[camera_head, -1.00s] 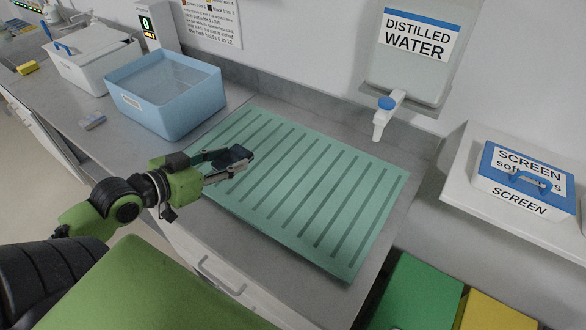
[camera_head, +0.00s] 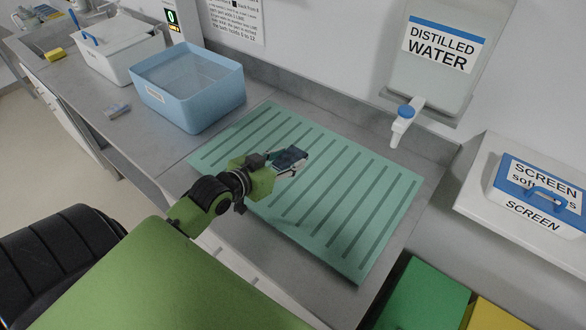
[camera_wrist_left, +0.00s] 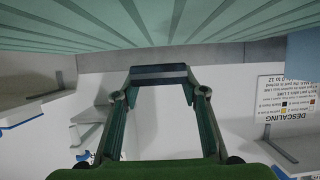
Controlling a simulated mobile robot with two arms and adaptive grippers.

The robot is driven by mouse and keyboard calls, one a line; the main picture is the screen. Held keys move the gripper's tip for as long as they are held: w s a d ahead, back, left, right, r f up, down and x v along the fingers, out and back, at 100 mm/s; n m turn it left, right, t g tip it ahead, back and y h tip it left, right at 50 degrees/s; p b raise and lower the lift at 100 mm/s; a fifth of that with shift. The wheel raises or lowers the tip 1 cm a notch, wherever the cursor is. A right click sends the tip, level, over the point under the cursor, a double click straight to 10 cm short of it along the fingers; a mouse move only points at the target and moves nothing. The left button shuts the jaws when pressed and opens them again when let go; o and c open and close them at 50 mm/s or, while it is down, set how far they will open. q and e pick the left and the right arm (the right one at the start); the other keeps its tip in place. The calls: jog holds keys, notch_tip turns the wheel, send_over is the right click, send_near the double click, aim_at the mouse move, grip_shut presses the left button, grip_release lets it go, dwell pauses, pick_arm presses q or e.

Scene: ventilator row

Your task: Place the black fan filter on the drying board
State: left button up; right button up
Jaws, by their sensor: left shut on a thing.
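The black fan filter (camera_head: 290,157) is a small dark flat piece, held at the tips of my left gripper (camera_head: 287,166). It is over the left-middle part of the drying board (camera_head: 345,215), a green ribbed sheet on the counter. In the left wrist view the filter (camera_wrist_left: 160,72) spans between the two fingertips of the gripper (camera_wrist_left: 160,82), and the board (camera_wrist_left: 215,18) fills the top of the picture. The filter looks roughly level; I cannot tell whether it touches the board. My right gripper is in neither view.
A blue open basin (camera_head: 190,95) stands left of the board, with a white lidded box (camera_head: 118,50) beyond it. The distilled water tank's tap (camera_head: 403,122) overhangs behind the board. A screen box (camera_head: 535,195) sits on a shelf at right. Most of the board is bare.

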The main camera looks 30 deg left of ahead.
aim_at(293, 178)
pick_arm(q)
jog(key=shift+w+d+f, duration=0.35)
jog(key=shift+f, duration=0.2)
jog(key=f, duration=0.2)
jog(key=f+p, duration=0.1)
jog(key=shift+w+d, duration=0.2)
jog(key=shift+d, duration=0.05)
jog(key=shift+f, duration=0.45)
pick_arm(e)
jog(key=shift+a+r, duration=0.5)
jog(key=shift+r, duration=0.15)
pick_arm(q)
jog(key=shift+f, duration=0.1)
jog(key=o, duration=1)
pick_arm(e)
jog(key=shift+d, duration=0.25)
